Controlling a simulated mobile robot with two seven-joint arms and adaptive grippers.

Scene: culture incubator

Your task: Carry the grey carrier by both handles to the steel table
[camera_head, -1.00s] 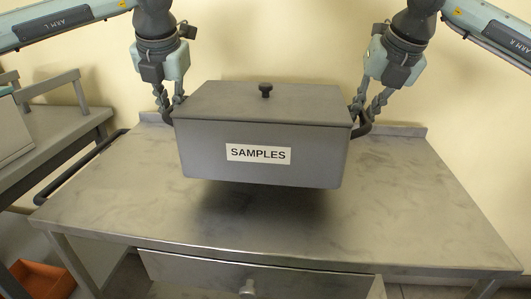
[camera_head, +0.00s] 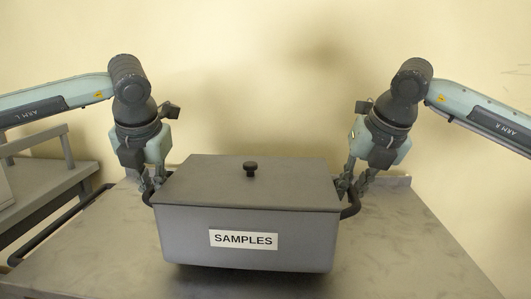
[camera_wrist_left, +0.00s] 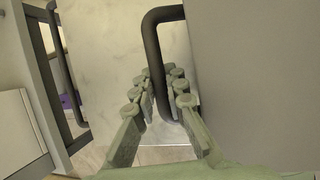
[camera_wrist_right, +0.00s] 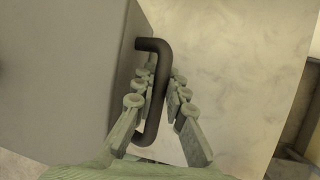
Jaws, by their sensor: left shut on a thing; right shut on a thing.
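The grey carrier (camera_head: 200,222), a lidded box with a black knob and a SAMPLES label, is level over the steel table (camera_head: 400,245). A dark shadow lies beneath it; whether its base touches the top is hard to tell. My left gripper (camera_head: 154,187) is shut on the left handle (camera_wrist_left: 151,45), which passes between its fingers in the left wrist view. My right gripper (camera_head: 355,185) is shut on the right handle (camera_wrist_right: 152,100), which shows between its fingers in the right wrist view.
A grey side bench or cart (camera_head: 50,180) stands at the left of the table. A dark rail (camera_head: 62,225) runs along the table's left edge. A plain wall (camera_head: 265,80) rises behind. The table top is bare right of the carrier.

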